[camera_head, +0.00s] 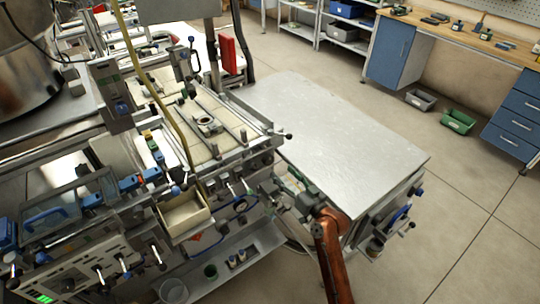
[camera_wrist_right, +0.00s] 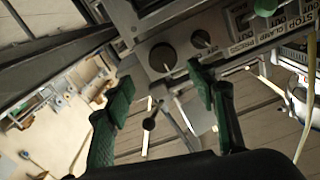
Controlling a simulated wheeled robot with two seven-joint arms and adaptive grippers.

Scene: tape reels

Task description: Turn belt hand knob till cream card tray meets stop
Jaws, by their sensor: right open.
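My right arm comes in from the bottom in the head view, and its gripper (camera_head: 286,186) is at the machine's right side, by the metal table's near-left corner. In the right wrist view the two green fingers of this gripper (camera_wrist_right: 163,96) stand apart with nothing held. A small black ball knob on a thin stem (camera_wrist_right: 150,124) shows between and beyond them; I cannot tell if it is the belt hand knob. A larger dark round knob (camera_wrist_right: 163,57) sits on the grey panel above. A cream open tray (camera_head: 186,216) is at the machine's front; whether it is the card tray is unclear.
A bare metal table (camera_head: 330,125) stands right of the machine. The machine's front has several levers and fittings. A red box (camera_head: 228,53) is at the back. A grey bin (camera_head: 420,99) and a green bin (camera_head: 457,121) lie on the floor, which is otherwise open at right.

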